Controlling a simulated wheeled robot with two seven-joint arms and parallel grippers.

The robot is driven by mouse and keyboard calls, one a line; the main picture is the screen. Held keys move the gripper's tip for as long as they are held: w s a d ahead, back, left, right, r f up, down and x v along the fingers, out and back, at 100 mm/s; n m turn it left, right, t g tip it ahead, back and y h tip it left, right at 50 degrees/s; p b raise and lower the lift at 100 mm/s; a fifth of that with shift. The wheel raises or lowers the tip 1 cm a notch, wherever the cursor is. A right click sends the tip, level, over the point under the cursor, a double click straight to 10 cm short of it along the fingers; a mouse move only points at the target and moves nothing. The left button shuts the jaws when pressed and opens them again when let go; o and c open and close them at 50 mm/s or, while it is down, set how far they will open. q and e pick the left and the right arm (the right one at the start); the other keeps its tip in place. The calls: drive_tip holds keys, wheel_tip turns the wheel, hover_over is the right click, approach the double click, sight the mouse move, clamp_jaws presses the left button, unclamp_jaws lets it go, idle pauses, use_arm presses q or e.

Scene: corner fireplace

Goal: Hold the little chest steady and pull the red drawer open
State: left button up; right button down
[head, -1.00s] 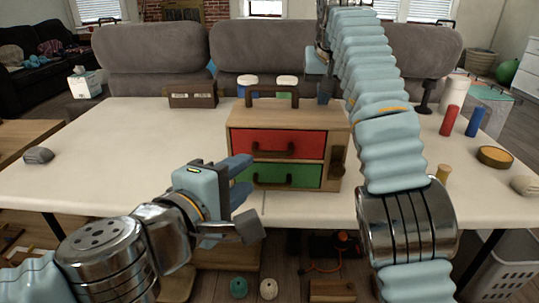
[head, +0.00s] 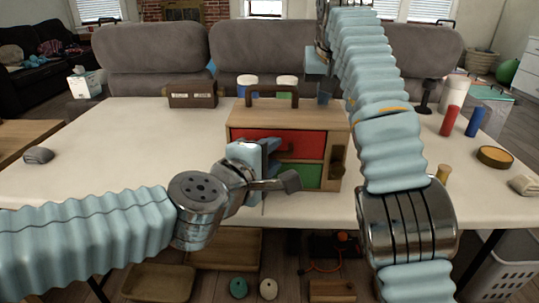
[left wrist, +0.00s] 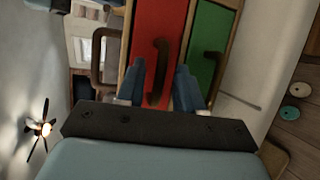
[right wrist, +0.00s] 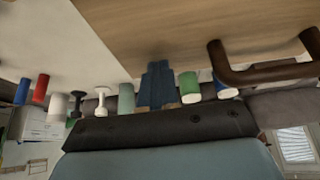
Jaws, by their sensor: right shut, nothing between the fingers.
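The little wooden chest (head: 337,125) stands on the white table, with a carry handle (head: 273,89) on top. Its red drawer (head: 260,138) appears closed above a green drawer (head: 308,177). My left gripper (head: 277,150) is in front of the red drawer and partly hides it. In the left wrist view its fingers are apart, one on each side of the dark red-drawer handle (left wrist: 162,68). My right gripper (right wrist: 158,85) is shut and empty, close to the chest's wooden top; I cannot tell if it touches. Its fingertips show behind the chest (head: 325,92).
White-and-blue and white-and-green containers (head: 287,84) stand behind the chest. A brown box (head: 192,96) is at the back left. Red and blue cylinders (head: 474,121) and a round tin (head: 495,156) are at the right. The table's left part is mostly clear, with a grey object (head: 38,155).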

use_arm(q)
clamp_jaws()
idle(1.2)
